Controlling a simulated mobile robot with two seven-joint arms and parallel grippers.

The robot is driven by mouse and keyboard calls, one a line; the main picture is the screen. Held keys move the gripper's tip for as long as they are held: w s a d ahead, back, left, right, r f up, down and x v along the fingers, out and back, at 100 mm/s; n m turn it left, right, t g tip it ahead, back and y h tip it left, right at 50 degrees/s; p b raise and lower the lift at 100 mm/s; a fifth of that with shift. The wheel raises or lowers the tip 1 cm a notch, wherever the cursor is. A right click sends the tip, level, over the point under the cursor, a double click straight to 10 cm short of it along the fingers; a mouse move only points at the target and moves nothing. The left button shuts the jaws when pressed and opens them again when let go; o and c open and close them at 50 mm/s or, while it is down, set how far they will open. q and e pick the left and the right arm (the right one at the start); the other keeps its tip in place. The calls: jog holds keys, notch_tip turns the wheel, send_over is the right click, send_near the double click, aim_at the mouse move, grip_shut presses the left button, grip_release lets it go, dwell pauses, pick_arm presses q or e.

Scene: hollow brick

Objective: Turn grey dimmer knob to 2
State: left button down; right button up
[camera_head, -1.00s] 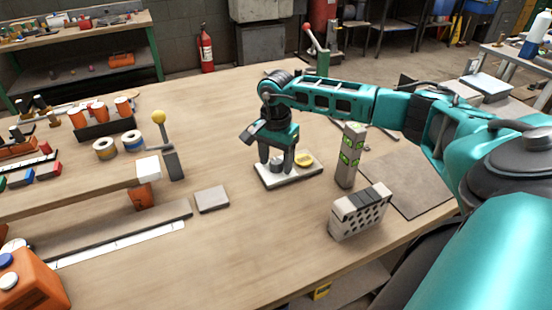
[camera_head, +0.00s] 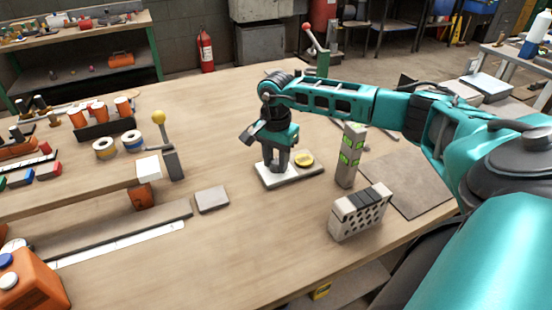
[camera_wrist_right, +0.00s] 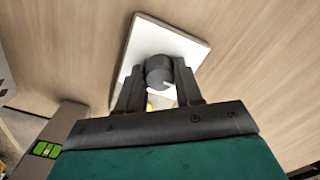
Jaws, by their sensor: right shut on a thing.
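The grey dimmer knob (camera_wrist_right: 158,70) shows in the right wrist view as a dark round knob on a white plate (camera_wrist_right: 160,38). A small white mark shows at its lower right edge. My right gripper (camera_wrist_right: 159,84) is shut on the knob, one finger on each side. In the head view the right gripper (camera_head: 276,166) points straight down over the white plate (camera_head: 275,181) and hides the knob. A yellow knob (camera_head: 304,160) sits just right of the gripper. I cannot read any scale numbers. My left gripper is not in view.
A grey post with green panels (camera_head: 350,155) stands right of the plate. A perforated grey block (camera_head: 360,212) stands in front of that post. A flat grey tile (camera_head: 211,199) lies to the left. A yellow-ball lever (camera_head: 159,117) stands farther left. The tabletop behind the plate is clear.

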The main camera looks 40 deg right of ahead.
aim_at(276, 161)
jog(key=m+p, duration=0.1)
jog(key=m, duration=0.4)
jog(key=shift+m, duration=0.3)
jog(key=m+p, duration=0.1)
jog(key=m, duration=0.5)
dwell(0.4)
jog(key=o, duration=1)
jog(key=shift+o, duration=0.2)
jog(key=shift+r, duration=0.1)
notch_tip(276, 161, up, 13)
